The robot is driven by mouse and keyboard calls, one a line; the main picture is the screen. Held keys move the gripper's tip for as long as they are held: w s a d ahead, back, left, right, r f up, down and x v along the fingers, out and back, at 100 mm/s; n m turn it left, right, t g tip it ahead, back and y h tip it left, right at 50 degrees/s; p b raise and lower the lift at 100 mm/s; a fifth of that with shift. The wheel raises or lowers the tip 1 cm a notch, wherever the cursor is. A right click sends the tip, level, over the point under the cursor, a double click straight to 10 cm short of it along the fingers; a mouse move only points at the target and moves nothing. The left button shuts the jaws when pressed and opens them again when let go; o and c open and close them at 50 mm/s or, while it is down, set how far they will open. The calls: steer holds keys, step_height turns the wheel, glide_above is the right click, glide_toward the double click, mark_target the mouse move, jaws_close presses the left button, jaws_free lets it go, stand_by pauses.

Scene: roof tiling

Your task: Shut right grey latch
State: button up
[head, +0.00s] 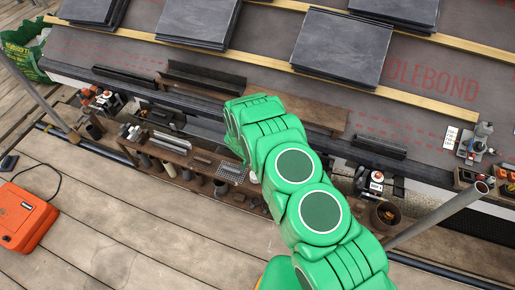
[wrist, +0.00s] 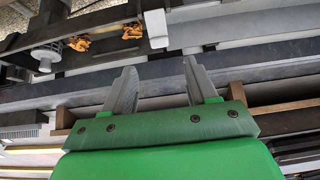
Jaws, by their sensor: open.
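I cannot make out the right grey latch for certain in either view. In the wrist view, a pale grey upright piece (wrist: 155,24) stands just beyond my fingertips, at the top of the picture. Orange fittings (wrist: 79,44) and a grey round cap on a stem (wrist: 45,58) are to its left. My gripper (wrist: 160,68) is open, with two grey fingers apart and nothing between them. It points at a dark rail (wrist: 60,94) and a grey gutter-like channel. In the head view my green arm reaches to the eaves and hides the fingers.
A wooden bench with tools (head: 185,155) runs below the eaves. Slate stacks (head: 340,48) lie on the roof. A grey pole (head: 440,215) rises at right. An orange case (head: 22,218) lies on the deck.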

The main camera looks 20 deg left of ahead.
steer(key=shift+f, duration=0.1)
steer(key=shift+s+f+t, duration=0.4)
steer(key=shift+f+t, duration=0.05)
steer(key=shift+t, duration=0.35)
steer(key=shift+x, duration=3.8)
steer(key=shift+c, duration=0.3)
steer(key=c, duration=1)
